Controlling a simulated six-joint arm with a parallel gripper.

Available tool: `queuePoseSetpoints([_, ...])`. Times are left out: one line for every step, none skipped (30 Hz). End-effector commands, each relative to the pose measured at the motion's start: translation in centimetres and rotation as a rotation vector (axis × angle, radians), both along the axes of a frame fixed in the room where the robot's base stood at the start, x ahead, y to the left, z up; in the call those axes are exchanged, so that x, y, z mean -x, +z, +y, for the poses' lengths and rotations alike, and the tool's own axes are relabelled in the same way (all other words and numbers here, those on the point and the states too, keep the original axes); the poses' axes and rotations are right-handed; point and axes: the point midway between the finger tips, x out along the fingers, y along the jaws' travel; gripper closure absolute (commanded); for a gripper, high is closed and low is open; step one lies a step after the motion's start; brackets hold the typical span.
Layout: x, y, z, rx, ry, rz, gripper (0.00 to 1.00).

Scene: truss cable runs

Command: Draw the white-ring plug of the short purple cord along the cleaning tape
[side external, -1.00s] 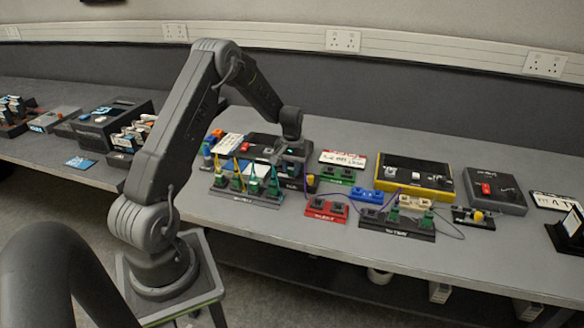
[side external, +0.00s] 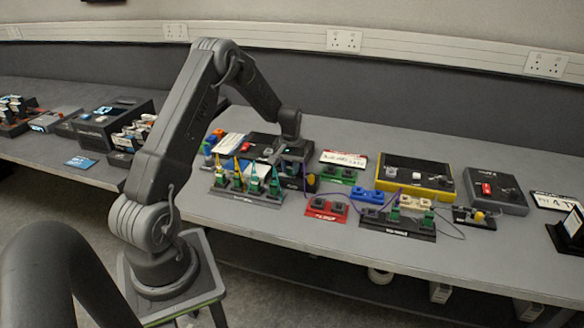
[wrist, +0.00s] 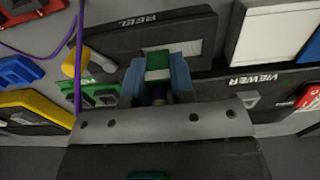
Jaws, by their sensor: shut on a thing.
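My gripper (wrist: 158,84) has two blue fingers and is low at the reel block (wrist: 112,44), which is black and lettered REEL. A purple cord (wrist: 78,55) runs down at the left of the wrist view, past a yellow cylinder. In the side view my gripper (side external: 292,168) is small and partly hidden behind nearby plugs.
A grey rack (side external: 245,195) with several tall green and yellow plugs stands in front of my gripper. Red (side external: 325,210), blue and green socket blocks and a yellow-edged box (side external: 415,175) are to the right.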

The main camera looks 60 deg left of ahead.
Motion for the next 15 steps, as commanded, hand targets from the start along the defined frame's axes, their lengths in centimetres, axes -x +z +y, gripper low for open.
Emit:
queuePoseSetpoints([0.24,-0.24,-0.04,0.003,-0.001,0.007,1.0])
queuePoseSetpoints([0.25,-0.25,-0.05,0.003,-0.001,0.007,1.0])
queuePoseSetpoints([0.25,-0.25,-0.05,0.004,-0.001,0.008,1.0])
queuePoseSetpoints([0.25,-0.26,-0.06,0.004,-0.001,0.008,1.0])
queuePoseSetpoints([0.26,-0.26,-0.06,0.004,-0.001,0.008,1.0])
queuePoseSetpoints([0.27,-0.27,-0.06,0.004,-0.001,0.008,1.0])
queuePoseSetpoints([0.29,-0.27,-0.05,0.004,-0.001,0.008,1.0])
queuePoseSetpoints([0.32,-0.27,-0.04,0.004,-0.001,0.008,1.0])
queuePoseSetpoints([0.35,-0.27,0.0,0.004,0.0,0.008,1.0])
queuePoseSetpoints([0.4,-0.28,0.03,0.004,0.0,0.008,1.0])
queuePoseSetpoints([0.43,-0.28,0.06,0.005,0.0,0.009,1.0])
queuePoseSetpoints([0.49,-0.28,0.11,0.005,0.0,0.009,1.0])
queuePoseSetpoints([0.54,-0.28,0.16,0.005,0.0,0.009,1.0])
queuePoseSetpoints([0.59,-0.28,0.2,0.005,0.0,0.009,1.0])
queuePoseSetpoints([0.65,-0.28,0.25,0.005,0.0,0.009,1.0])
